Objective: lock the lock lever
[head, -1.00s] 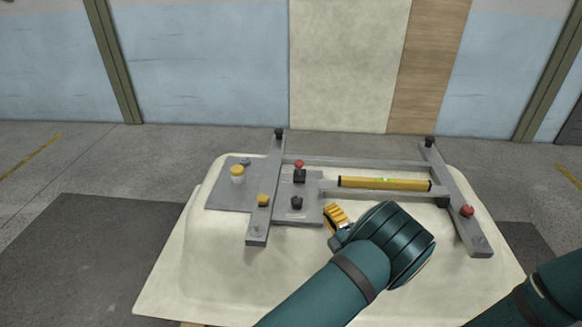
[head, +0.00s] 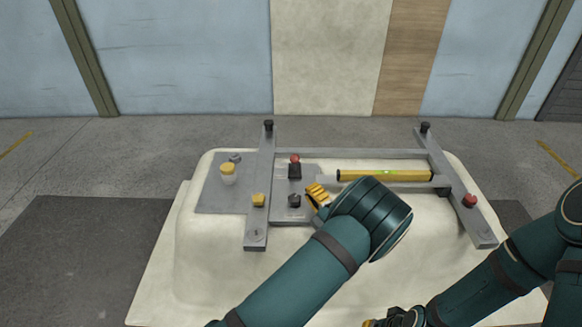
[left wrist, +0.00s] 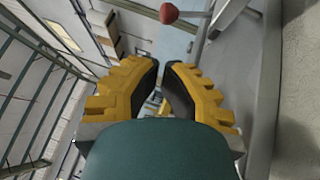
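A short black lever with a red knob (head: 295,160) stands on the grey plate in the middle of the fixture. A second red knob (head: 470,200) sits on the right-hand bar. I cannot tell for certain which is the lock lever. My left gripper (head: 313,190) is just right of the plate, below and right of the black lever, apart from it. In the left wrist view its yellow fingers (left wrist: 162,66) nearly meet at the tips, with nothing held. A red knob (left wrist: 169,13) shows beyond them. My right gripper (head: 393,320) is partly cut off at the bottom edge.
The grey frame lies on a pale bathtub shell (head: 205,285). A yellow level (head: 385,175) lies along the frame, right of my left gripper.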

